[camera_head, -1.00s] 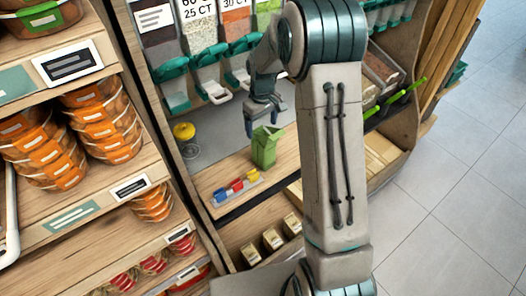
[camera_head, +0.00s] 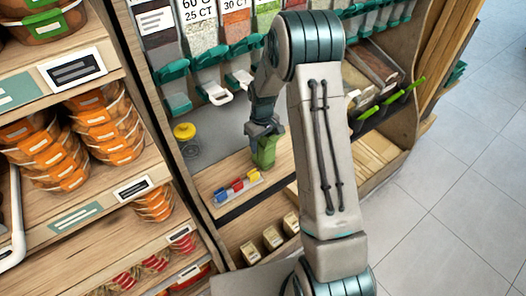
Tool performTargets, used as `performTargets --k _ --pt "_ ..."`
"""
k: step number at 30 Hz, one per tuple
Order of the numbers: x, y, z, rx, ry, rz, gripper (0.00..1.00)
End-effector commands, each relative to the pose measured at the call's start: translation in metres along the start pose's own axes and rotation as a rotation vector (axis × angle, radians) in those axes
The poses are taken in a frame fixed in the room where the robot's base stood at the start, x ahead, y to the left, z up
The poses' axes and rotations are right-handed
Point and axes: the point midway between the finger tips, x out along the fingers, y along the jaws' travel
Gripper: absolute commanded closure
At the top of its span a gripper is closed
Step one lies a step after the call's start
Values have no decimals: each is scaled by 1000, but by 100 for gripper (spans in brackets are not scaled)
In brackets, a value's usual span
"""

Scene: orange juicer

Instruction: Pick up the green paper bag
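The green paper bag (camera_head: 266,156) stands on the wooden shelf below the bulk dispensers, near the middle of the picture. My gripper (camera_head: 264,139) is down at the top of the bag, with the fingers over its upper part. The gripper hides the bag's top, and only its lower part shows. I cannot tell whether the fingers are closed on the bag or still apart around it.
A rack with red, yellow and blue pieces (camera_head: 237,187) lies to the left of the bag. A yellow round item (camera_head: 185,132) is farther left. Dispensers with teal spouts (camera_head: 210,75) hang above. Small boxes (camera_head: 273,237) stand on the shelf below.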

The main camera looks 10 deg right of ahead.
Motion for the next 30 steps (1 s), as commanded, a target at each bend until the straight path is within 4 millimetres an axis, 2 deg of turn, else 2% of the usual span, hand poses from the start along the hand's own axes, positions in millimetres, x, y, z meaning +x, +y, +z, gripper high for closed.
performTargets --k 1,2,14,19,23,30 --pt "0 0 0 0 0 0 62" --pt "0 0 0 0 0 0 67" --pt "-4 0 0 0 2 1 68" --pt "-18 0 -1 0 3 1 68" --pt "-39 0 -1 0 5 3 68" --pt "-68 42 20 8 3 2 68"
